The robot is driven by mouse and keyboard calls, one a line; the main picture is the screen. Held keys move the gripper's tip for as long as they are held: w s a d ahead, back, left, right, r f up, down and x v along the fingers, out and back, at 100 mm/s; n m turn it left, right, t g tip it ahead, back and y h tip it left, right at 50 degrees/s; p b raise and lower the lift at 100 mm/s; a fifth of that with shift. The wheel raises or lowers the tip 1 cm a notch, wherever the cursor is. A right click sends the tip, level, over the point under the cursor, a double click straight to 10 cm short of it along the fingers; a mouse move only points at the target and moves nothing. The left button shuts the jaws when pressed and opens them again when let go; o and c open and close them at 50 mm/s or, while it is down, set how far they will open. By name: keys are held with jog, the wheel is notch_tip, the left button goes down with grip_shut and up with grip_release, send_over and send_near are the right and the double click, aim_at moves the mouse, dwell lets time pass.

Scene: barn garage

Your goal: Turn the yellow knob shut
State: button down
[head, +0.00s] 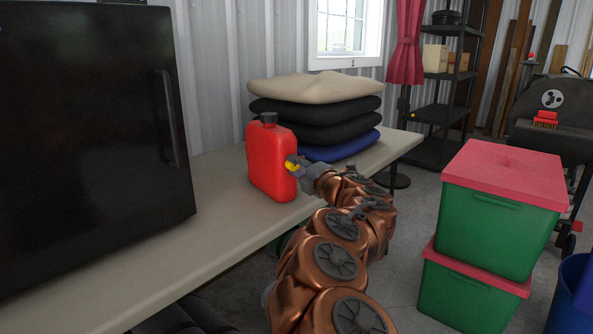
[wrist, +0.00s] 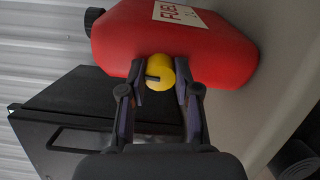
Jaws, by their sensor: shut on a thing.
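The yellow knob (wrist: 160,73) is on the side of a red fuel can (wrist: 190,40), which carries a pale "FUEL" label. In the wrist view my gripper (wrist: 158,88) has one finger on each side of the knob and is shut on it. A dark slot or mark shows on the knob's face. In the head view the red can (head: 269,160) stands upright on the table, with a black cap on top. The knob (head: 291,165) shows only in part there, beside my gripper (head: 295,167).
The pale table (head: 228,206) holds a black fridge-like box (head: 90,140) at left and stacked cushions (head: 315,110) behind the can. Green bins with red lids (head: 497,220) stand on the floor at right. A black shelf (head: 440,100) and a grill (head: 550,120) are farther back.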

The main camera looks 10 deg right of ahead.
jog(key=shift+n, duration=0.5)
jog(key=c, duration=0.8)
grip_release()
jog(key=shift+v, duration=6)
jog(key=shift+a, duration=0.1)
